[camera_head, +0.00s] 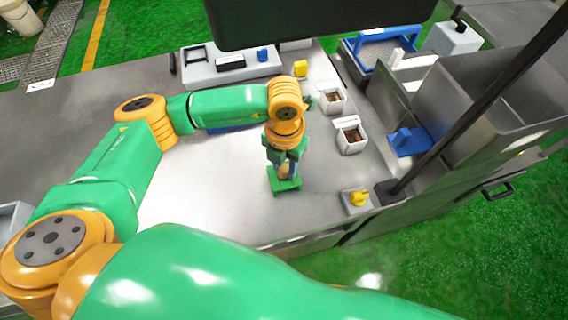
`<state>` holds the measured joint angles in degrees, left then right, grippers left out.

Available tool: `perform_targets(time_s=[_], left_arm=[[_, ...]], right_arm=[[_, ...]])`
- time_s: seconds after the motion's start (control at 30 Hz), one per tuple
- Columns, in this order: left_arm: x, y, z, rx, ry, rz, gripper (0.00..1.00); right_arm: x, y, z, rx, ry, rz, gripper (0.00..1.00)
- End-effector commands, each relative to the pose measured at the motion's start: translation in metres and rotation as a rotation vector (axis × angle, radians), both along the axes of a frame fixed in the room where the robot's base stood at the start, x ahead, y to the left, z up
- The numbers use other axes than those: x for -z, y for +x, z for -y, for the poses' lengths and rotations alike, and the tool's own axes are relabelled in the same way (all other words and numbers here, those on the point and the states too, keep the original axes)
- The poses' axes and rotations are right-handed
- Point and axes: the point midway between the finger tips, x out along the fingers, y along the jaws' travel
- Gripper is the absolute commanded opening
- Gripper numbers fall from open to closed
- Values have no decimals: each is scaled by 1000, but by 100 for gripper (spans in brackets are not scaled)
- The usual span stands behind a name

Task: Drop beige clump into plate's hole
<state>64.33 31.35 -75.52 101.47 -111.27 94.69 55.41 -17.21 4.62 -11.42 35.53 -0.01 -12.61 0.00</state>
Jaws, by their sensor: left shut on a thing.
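My left gripper (285,170) points down over the middle of the steel table (220,190). It is shut on a small beige thing, apparently the beige clump, mostly hidden between the fingers. A small flat green piece (284,186) shows right at the fingertips, low over the table. I cannot tell whether it is the plate or part of the gripper, and no hole can be made out. My right gripper is not in view.
Two white containers with brown contents (350,136) stand right of the gripper. A yellow-topped block (357,199) is near the front edge. A blue item (408,142) and a dark slanted post (470,110) are further right.

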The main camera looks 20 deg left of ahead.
Motion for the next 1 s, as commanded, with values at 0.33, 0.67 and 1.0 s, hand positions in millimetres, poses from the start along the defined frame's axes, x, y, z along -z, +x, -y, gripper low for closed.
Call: perform_targets(time_s=[0.33,0.67,1.0], left_arm=[[0,0,0,0,0,0,70],[-3,1,0,0,-1,2,72],[-64,1,1,0,-2,3,72]], right_arm=[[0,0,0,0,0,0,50],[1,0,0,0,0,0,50],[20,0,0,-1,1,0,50]])
